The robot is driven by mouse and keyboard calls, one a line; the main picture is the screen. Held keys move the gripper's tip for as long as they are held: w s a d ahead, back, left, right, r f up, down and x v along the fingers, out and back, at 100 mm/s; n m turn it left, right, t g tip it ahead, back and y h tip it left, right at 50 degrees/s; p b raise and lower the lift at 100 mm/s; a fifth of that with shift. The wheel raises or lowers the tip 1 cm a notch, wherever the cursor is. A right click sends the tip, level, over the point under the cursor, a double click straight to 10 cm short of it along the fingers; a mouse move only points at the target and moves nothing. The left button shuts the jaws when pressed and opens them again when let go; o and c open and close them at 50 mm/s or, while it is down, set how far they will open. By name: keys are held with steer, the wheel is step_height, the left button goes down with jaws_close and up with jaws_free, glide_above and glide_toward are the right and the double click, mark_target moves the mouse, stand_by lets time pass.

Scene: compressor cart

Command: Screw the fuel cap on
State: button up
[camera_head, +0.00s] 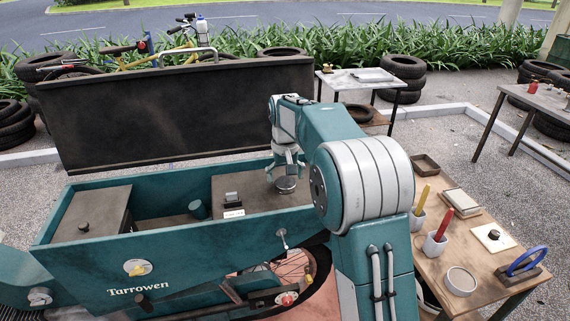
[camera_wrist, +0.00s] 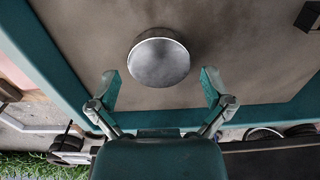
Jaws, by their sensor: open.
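The fuel cap (camera_wrist: 158,62) is a round grey metal disc. In the wrist view it sits on the brown top panel (camera_wrist: 240,60) of the cart, just beyond my fingertips. It also shows in the head view (camera_head: 286,186), below my gripper (camera_head: 286,160). My gripper (camera_wrist: 161,88) is open, with one teal finger to each side of the cap's near edge. The fingers look apart from the cap. Whatever is under the cap is hidden, so I cannot tell how it is seated.
The teal cart (camera_head: 200,265) has a raised dark lid (camera_head: 180,115) behind the panel. A wooden side table (camera_head: 440,265) with cups and trays stands at the right. The panel around the cap is mostly clear.

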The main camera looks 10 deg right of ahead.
steer(key=shift+f, duration=0.55)
steer(key=c, duration=1)
steer(key=shift+f+m, duration=0.1)
steer(key=shift+m, duration=1.5)
steer(key=shift+c, duration=0.2)
steer(key=shift+m, duration=0.8)
steer(key=shift+s+m, duration=0.1)
steer(key=shift+m, duration=0.7)
